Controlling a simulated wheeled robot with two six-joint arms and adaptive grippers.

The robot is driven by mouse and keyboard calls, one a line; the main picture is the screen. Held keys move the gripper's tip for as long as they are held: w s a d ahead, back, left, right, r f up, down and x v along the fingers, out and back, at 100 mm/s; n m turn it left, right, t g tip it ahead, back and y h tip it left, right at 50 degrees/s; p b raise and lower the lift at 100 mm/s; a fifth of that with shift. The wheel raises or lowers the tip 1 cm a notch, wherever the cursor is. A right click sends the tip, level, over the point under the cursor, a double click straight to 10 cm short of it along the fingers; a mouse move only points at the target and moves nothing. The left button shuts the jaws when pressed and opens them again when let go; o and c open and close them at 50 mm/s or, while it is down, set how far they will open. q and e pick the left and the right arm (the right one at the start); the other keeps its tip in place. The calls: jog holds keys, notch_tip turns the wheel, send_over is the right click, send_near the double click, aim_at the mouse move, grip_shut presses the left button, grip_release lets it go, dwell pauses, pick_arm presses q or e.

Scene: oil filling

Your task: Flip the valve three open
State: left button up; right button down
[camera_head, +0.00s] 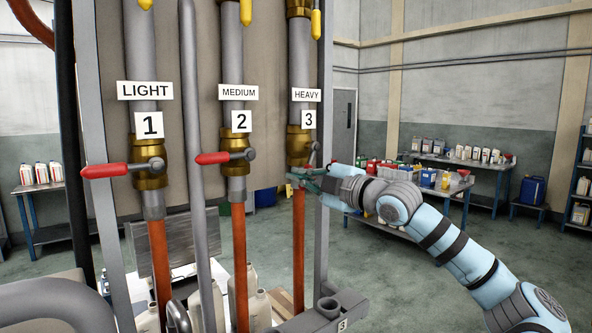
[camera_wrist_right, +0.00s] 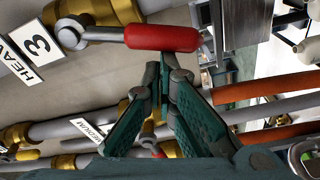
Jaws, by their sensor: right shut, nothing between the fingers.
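Valve three is the brass valve (camera_head: 298,146) on the rightmost pipe, under the HEAVY label (camera_head: 307,95) and the number 3 label (camera_head: 310,120). Its grey lever stem points down along the pipe in the head view; the red grip is hidden there behind my gripper. In the right wrist view the red grip (camera_wrist_right: 163,37) shows whole, in front of the brass body. My right gripper (camera_head: 303,177) is shut and empty, its fingertips (camera_wrist_right: 165,62) right beside the red grip. I cannot tell whether they touch it. My left gripper is not in view.
Valve one's red handle (camera_head: 105,170) and valve two's red handle (camera_head: 213,157) point left, across their pipes. A grey upright pipe (camera_head: 192,120) stands between them. White bottles (camera_head: 253,285) stand below. Shelves and a table with containers (camera_head: 428,177) are at the back right.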

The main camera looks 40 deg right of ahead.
jog(key=shift+s+d+f+n+b, duration=0.1)
jog(key=shift+d+f+n+b, duration=0.25)
jog(key=shift+d, duration=0.2)
jog(key=shift+s+d+f+n+b, duration=0.1)
jog(key=shift+d+f+n+b, duration=0.1)
jog(key=shift+d+f, duration=0.3)
jog(key=shift+d, duration=0.15)
